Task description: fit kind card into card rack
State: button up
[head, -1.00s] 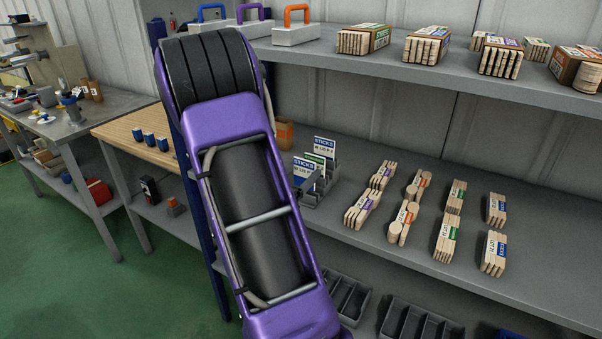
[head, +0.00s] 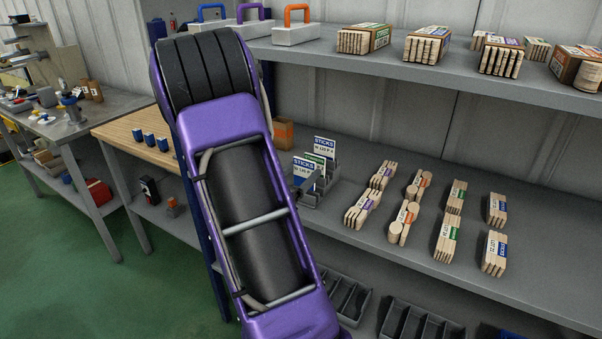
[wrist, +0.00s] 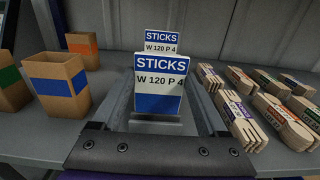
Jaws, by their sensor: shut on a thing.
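My gripper (wrist: 157,120) is shut on a white and blue card (wrist: 160,82) reading STICKS W 120 P 4, which looks upright in the wrist view. Whether the held card's lower edge touches the rack is unclear.
Bundles of wooden sticks (head: 404,215) lie on the shelf right of the rack. Brown boxes with blue (wrist: 58,85), green and orange bands stand to its left in the wrist view. An upper shelf (head: 440,72) with boxed sticks and toolboxes overhangs the back.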

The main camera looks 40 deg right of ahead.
jog(key=shift+f+b, duration=1.75)
jog(key=shift+f, duration=0.25)
jog(key=o, duration=1.4)
jog(key=v, duration=1.7)
jog(key=shift+s+a+r+p, duration=0.1)
jog(key=shift+a+r+p, duration=0.1)
jog(key=shift+p, duration=0.2)
